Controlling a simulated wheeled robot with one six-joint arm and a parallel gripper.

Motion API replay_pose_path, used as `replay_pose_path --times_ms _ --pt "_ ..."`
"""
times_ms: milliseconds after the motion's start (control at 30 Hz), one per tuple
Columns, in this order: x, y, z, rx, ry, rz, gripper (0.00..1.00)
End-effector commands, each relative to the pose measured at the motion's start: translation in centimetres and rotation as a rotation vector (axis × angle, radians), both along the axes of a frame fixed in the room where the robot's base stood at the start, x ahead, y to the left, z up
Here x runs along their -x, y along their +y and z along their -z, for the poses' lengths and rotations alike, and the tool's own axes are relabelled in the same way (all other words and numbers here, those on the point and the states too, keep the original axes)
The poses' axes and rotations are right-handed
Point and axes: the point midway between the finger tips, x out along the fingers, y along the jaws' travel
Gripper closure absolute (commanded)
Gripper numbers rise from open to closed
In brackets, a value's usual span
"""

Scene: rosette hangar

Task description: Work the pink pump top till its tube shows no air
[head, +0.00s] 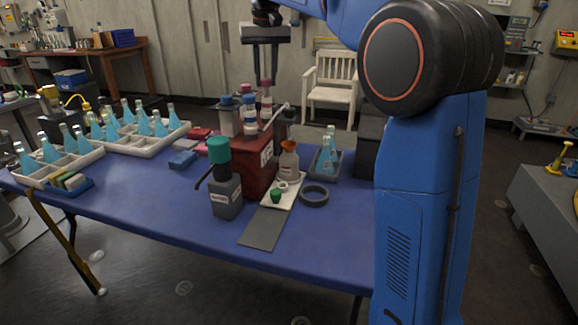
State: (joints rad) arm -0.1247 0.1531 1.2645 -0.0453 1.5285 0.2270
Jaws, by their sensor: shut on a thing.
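The pink pump top (266,84) is at the upper end of a slim bottle among several pump bottles on a dark red box (258,170) on the blue table. My gripper (265,72) points straight down over it, with its fingertips at the pink top and closed on it. The bottle below looks upright but is partly hidden by its neighbours. The tube is too small in this view to tell whether it holds air.
Blue-topped bottles (227,101) crowd close left of the pink one. A grey bottle with a green top (218,155) stands in front. White crates (93,156) of blue flasks fill the left. The dark mat (264,228) in front is bare.

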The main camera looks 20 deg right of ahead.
Motion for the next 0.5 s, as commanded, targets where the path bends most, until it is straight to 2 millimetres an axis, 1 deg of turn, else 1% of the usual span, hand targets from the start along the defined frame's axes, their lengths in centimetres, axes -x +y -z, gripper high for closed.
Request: replay_pose_path --times_ms 500 --pt "-0.02 0.00 0.87 0.000 0.000 0.000 0.88"
